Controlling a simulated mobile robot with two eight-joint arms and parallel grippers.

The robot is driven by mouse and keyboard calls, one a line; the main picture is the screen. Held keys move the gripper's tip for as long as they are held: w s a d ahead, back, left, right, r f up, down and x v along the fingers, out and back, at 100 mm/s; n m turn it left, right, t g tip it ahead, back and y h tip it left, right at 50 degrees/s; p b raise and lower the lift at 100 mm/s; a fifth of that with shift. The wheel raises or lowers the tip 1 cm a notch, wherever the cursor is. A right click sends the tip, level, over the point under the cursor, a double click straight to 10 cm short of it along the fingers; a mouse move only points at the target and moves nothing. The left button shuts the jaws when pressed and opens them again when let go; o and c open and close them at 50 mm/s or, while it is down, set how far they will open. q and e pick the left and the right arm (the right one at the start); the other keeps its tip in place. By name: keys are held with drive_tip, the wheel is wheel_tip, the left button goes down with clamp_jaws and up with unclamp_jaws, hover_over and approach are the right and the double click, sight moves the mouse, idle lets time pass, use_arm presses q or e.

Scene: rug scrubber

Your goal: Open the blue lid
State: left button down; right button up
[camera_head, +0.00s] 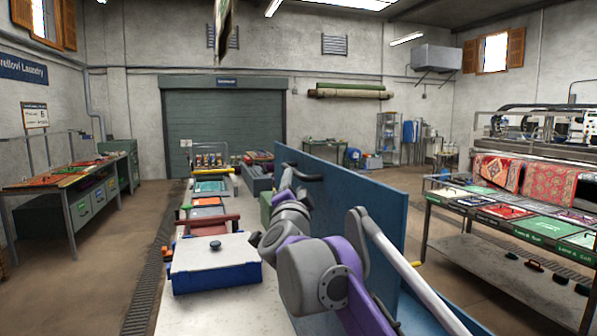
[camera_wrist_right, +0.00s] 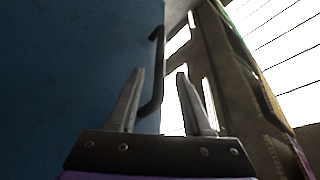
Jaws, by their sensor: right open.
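The blue lid (camera_head: 345,195) stands raised as a large, steep panel right of centre in the head view. A dark bar handle (camera_head: 309,178) is on its near face. My right arm reaches up beside it, with the right gripper (camera_head: 287,178) near the handle. In the right wrist view the blue lid (camera_wrist_right: 75,70) fills the left side. The dark handle (camera_wrist_right: 160,55) shows between the spread fingertips of my right gripper (camera_wrist_right: 160,72), which is open; I cannot tell whether they touch it. My left gripper is not in view.
A blue box with a white top and black knob (camera_head: 213,262) stands on the bench left of my arm. A red-handled item (camera_head: 207,224) is behind it. A rack table with rugs (camera_head: 520,215) stands at right.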

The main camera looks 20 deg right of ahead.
sight(295, 172)
drive_tip(key=p+x, duration=0.1)
drive_tip(key=x, duration=0.6)
drive_tip(key=shift+w+p, duration=0.1)
drive_tip(key=shift+p, duration=0.2)
clamp_jaws()
idle(1.1)
